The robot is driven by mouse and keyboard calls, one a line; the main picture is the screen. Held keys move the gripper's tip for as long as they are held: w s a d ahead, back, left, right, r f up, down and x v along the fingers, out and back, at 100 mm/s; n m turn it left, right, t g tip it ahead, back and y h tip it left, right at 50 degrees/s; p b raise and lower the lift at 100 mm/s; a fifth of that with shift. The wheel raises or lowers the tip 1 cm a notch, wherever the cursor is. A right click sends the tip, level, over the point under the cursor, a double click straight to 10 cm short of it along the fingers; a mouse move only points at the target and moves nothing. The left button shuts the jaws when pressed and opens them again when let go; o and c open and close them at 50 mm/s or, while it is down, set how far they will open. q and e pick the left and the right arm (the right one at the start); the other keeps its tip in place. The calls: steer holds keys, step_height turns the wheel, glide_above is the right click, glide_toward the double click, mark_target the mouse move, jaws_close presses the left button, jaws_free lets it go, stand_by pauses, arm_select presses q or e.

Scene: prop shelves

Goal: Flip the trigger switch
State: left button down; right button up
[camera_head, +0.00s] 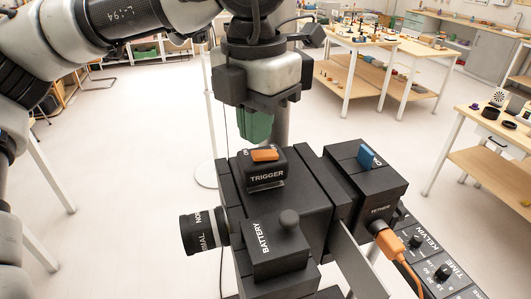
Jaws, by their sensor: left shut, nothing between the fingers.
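The black camera-like prop stands in the lower middle of the head view. On top of it is a raised black block labelled TRIGGER (266,176), with an orange rocker switch (265,155) on its upper face. My left gripper (257,125) points down from above, apart from the switch and appearing just behind it. It is shut and empty; a green piece shows at its lower end. The switch's top face is in plain view, but which way it is set I cannot tell. My right gripper is not in view.
A blue switch (367,156) stands up on the right block, near an orange plug (389,241) marked TETHER. A BATTERY block (277,251) with a round knob and a ringed lens (203,231) are in front. A dial panel (443,271) lies right. Tables stand behind.

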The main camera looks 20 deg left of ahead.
mark_target(256, 153)
arm_select(q)
steer(key=shift+f+b, duration=1.15)
steer(key=shift+f, duration=0.2)
stand_by(0.4)
steer(key=shift+r+p, duration=0.65)
steer(key=shift+r, duration=0.2)
steer(key=shift+r+p, duration=1.7)
steer(key=shift+r, duration=1)
